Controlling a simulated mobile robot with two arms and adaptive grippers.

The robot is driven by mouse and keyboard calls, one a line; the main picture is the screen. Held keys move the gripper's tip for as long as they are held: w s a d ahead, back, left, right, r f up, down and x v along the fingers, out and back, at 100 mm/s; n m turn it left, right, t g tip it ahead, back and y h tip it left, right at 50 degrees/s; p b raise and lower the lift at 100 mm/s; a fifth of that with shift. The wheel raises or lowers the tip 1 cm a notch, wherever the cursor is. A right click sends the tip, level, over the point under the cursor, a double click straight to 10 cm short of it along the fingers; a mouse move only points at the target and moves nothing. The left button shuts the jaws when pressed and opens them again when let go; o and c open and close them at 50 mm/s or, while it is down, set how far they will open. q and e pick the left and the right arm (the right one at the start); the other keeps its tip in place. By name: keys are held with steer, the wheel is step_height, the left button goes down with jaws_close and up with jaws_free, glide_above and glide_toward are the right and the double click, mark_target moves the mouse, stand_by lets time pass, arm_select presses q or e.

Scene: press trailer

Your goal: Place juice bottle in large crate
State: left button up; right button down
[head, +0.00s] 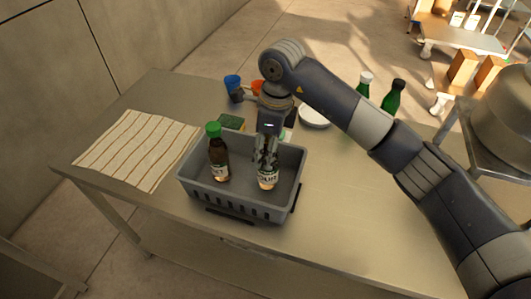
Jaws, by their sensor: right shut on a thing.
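The large grey crate (285,207) stands near the front edge of the table. A brown juice bottle with a green cap (218,160) stands in the left part of the crate, leaning slightly. My right gripper (266,163) points down into the right part of the crate. It is shut on a second bottle (267,180), whose pale label shows below the fingers. The gripper hides the top of this bottle, and I cannot tell whether its base touches the crate floor. My left gripper is not in view.
A striped cloth (137,150) lies left of the crate. Behind the crate are a blue cup (233,85), an orange cup (257,87), a green box (231,122) and a white plate (314,117). Two green bottles (393,96) stand at the back right. The table's right front is clear.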

step_height(320, 180, down, 3)
steer(key=shift+r, duration=0.15)
steer(key=c, duration=1.1)
jaws_free()
steer(key=o, duration=0.3)
steer(key=shift+s, duration=0.1)
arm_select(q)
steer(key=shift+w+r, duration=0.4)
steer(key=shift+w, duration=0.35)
